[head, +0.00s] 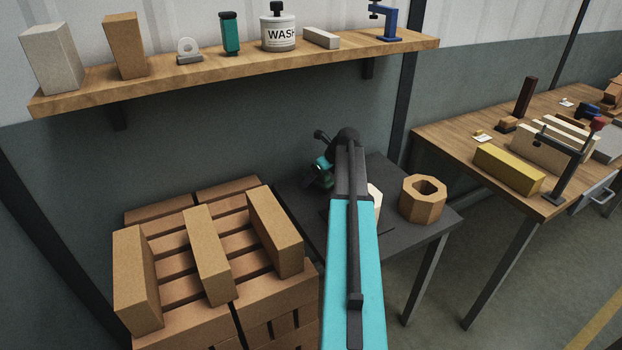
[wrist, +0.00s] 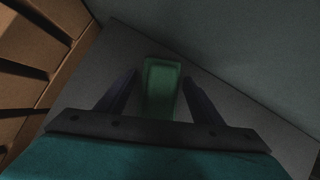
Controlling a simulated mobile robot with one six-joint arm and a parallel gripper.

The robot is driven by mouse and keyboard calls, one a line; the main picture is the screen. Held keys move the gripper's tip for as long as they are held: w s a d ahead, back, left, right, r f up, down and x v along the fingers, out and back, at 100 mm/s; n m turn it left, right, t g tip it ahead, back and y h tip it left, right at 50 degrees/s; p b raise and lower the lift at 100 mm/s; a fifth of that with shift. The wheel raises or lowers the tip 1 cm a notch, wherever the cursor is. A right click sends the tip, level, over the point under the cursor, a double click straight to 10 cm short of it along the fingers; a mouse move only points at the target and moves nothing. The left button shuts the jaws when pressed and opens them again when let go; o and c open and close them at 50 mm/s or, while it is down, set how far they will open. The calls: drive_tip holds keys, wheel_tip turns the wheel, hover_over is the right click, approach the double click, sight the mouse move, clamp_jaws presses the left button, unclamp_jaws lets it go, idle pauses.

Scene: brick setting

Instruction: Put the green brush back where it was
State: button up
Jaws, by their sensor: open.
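A green block-like thing, which looks like the green brush (wrist: 161,88), lies on the dark grey table in the wrist view. My gripper (wrist: 158,77) is open, with one finger on each side of the brush and a gap visible on both sides. In the head view my arm covers that part of the dark table (head: 438,222), and I cannot make out the brush there. Whether the fingers are down at the brush's height is hard to tell in the dim wrist view.
An octagonal tan block with a hole (head: 423,199) stands on the table's right. A brick stack (head: 180,270) stands to the left. Above, a wooden shelf (head: 240,72) holds bricks, a green bottle-like item (head: 229,33) and a WASH container (head: 278,32). A workbench (head: 450,135) is at right.

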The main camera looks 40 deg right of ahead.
drive_tip(key=shift+r, duration=0.1)
drive_tip(key=v, duration=1.2)
drive_tip(key=shift+r+b, duration=0.1)
drive_tip(key=shift+b, duration=0.2)
drive_tip(key=shift+s, duration=0.25)
idle(0.4)
